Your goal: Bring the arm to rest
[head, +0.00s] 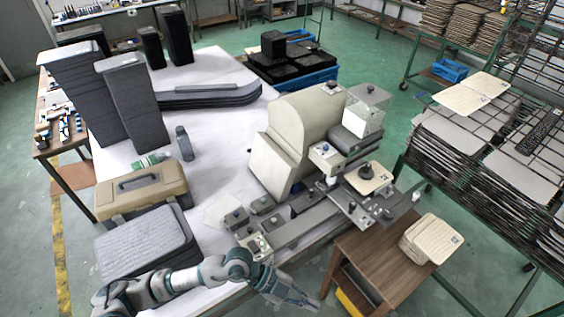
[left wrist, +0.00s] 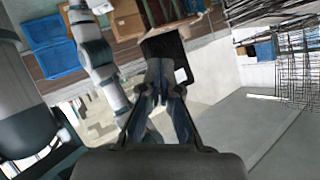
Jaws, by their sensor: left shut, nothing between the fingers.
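My left arm comes in from the bottom left of the head view, in front of the table (head: 205,215). My left gripper (head: 305,299) is beyond the table's front edge, left of the small brown stand (head: 362,250), with its fingers shut and empty. In the left wrist view the fingers (left wrist: 162,92) come together with nothing seen between them. A dark panel with a white label (left wrist: 168,50) shows behind the fingertips; I cannot tell its distance. A white and teal arm link (left wrist: 98,60) of mine also shows there. My right gripper is not seen.
A machine (head: 300,125) fills the table's right side. A tan toolbox (head: 140,190), grey panel stacks (head: 130,95) and a bottle (head: 185,143) stand on its left. A beige panel stack (head: 430,240) sits on the brown stand. Racks (head: 470,140) line the right; green floor lies between.

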